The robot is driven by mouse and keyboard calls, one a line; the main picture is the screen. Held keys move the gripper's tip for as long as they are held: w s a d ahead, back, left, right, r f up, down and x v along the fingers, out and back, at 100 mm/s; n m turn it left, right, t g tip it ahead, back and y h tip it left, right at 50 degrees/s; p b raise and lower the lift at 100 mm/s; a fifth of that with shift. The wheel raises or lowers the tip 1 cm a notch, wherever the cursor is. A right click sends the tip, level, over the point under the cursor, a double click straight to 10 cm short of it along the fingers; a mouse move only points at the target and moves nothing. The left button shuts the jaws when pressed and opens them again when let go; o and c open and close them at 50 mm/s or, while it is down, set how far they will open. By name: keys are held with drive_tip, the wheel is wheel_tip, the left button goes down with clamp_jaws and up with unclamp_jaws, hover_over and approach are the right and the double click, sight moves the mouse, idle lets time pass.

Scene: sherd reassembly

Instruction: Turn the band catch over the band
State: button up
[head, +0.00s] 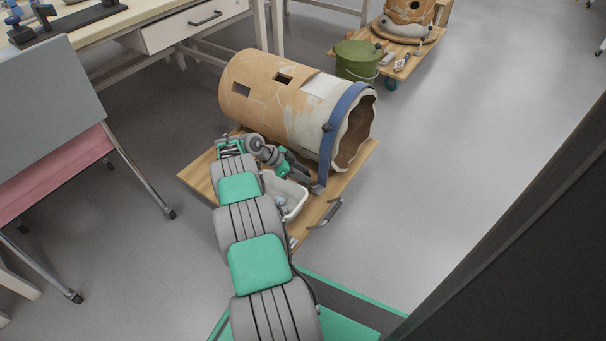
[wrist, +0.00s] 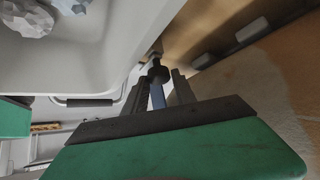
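A large tan and grey clay cylinder (head: 262,100) lies on its side, its broken open end facing right. A blue band (head: 345,108) runs around it near that end, with a dark round knob (head: 327,128) on it. My gripper (head: 312,184) is low at the cylinder's near side, by the band's lower end. In the wrist view my gripper (wrist: 158,92) has its fingers apart. A blue strip (wrist: 157,96) and a black knob (wrist: 158,72), apparently the band catch, show between and just beyond them. Contact with the fingers cannot be made out.
The cylinder rests on a wooden dolly (head: 198,176) with a metal handle (head: 326,215). A white tub (head: 297,204) with pale pieces stands close beside my gripper. A green bucket (head: 357,62) and a second dolly stand behind.

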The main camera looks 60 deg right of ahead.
drive_tip(key=o, duration=0.4)
drive_tip(key=shift+c, duration=0.2)
drive_tip(key=p+v, duration=0.2)
drive_tip(key=v, duration=0.6)
